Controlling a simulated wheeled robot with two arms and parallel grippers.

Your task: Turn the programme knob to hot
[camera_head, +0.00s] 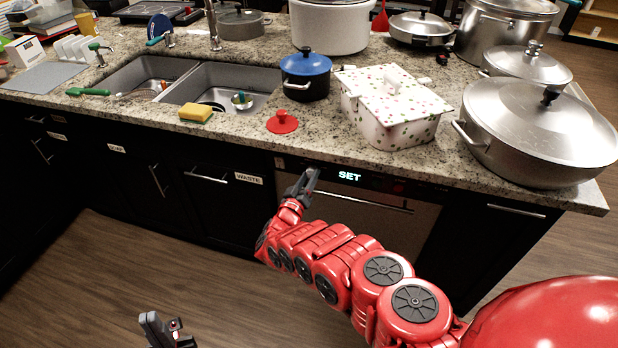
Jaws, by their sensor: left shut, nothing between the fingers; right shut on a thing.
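The appliance front (358,215) is under the counter, with a dark control strip along its top. A lit display (349,176) on the strip reads SET. My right gripper (307,178) reaches the left part of this strip, just left of the display, and is shut on the programme knob. The fingers hide the knob, so its pointer and any marks around it cannot be read. My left gripper (152,322) is low at the bottom left, over the floor, shut and empty, far from the appliance.
The appliance's bar handle (370,203) runs below the strip. The counter above holds a spotted white box (397,108), a blue-lidded pot (305,75), a red lid (282,122) and large steel pots (540,130). Floor (80,290) is clear at left.

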